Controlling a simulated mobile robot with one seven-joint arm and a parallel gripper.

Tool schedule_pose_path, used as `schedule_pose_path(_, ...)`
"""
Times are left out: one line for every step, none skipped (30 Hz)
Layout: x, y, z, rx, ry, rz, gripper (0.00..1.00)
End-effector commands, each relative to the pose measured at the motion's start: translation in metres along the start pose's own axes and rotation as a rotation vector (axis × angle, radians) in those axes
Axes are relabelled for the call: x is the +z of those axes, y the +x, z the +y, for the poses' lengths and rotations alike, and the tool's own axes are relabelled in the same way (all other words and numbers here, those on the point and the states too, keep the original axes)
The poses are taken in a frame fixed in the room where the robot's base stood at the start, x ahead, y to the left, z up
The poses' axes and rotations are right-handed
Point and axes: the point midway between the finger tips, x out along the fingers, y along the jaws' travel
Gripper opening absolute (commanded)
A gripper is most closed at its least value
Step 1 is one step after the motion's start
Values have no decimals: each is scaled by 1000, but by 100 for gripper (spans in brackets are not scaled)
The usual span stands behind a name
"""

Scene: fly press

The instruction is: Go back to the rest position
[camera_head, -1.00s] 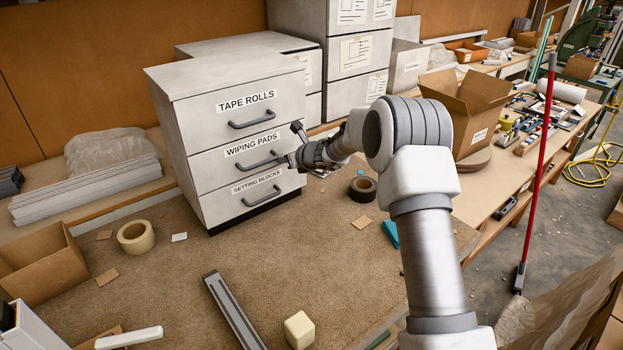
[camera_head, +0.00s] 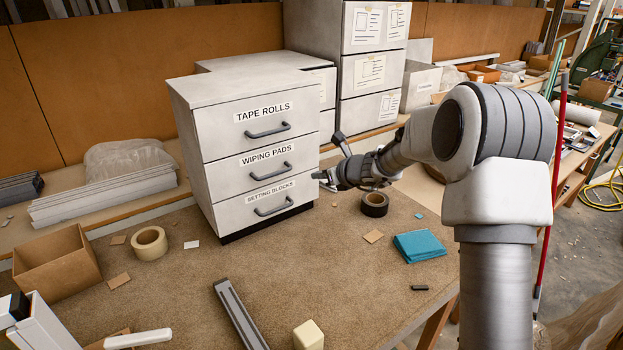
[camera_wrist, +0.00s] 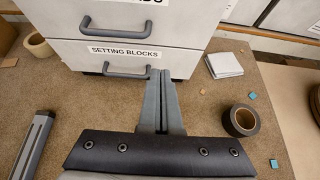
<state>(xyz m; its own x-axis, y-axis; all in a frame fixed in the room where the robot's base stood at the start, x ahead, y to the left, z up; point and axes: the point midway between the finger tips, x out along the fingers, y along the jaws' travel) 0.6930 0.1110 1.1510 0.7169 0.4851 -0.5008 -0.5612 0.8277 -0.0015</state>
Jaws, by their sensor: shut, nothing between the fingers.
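My gripper (camera_head: 318,176) is shut and empty, just right of the grey drawer cabinet (camera_head: 188,130) in the head view. In the wrist view my gripper (camera_wrist: 160,75) shows its two fingers together, pointing toward the cabinet's bottom drawer (camera_wrist: 126,57), labelled SETTING BLOCKS. All three drawers are closed: the tape rolls drawer (camera_head: 262,124), the wiping pads drawer (camera_head: 267,168) and the setting blocks drawer (camera_head: 269,201). I cannot tell from the head view how wide the gap is between the fingertips and the cabinet.
On the bench stand a dark tape roll (camera_head: 374,204), blue pads (camera_head: 420,246), a cream tape roll (camera_head: 149,243), a cream block (camera_head: 308,335), a metal bar (camera_head: 240,314) and an open cardboard box (camera_head: 58,262). The bench middle is mostly clear. A red pole (camera_head: 553,190) stands at the right.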

Motion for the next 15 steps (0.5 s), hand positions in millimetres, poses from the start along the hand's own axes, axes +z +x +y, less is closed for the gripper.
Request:
schedule_pose_path(0,-7,0,-1,0,-1,0)
schedule_pose_path(0,-10,0,-1,0,-1,0)
schedule_pose_path(0,-13,0,0,0,0,0)
schedule_pose_path(0,-16,0,1,0,0,0)
schedule_pose_path(0,-18,0,1,0,0,0)
schedule_pose_path(0,-20,0,1,-1,-1,0)
schedule_pose_path(1,-21,0,1,-5,0,0)
schedule_pose_path(2,-24,2,3,-14,0,0)
schedule_pose_path(4,-27,4,7,-36,1,0)
schedule_pose_path(6,-31,7,12,-63,1,0)
schedule_pose_path(10,-36,11,18,-97,2,0)
schedule_pose_path(15,-44,17,29,-157,3,0)
schedule_pose_path(18,-52,23,39,-210,6,0)
schedule_pose_path(22,-60,30,50,-271,8,0)
schedule_pose_path(27,-72,39,65,-360,13,0)
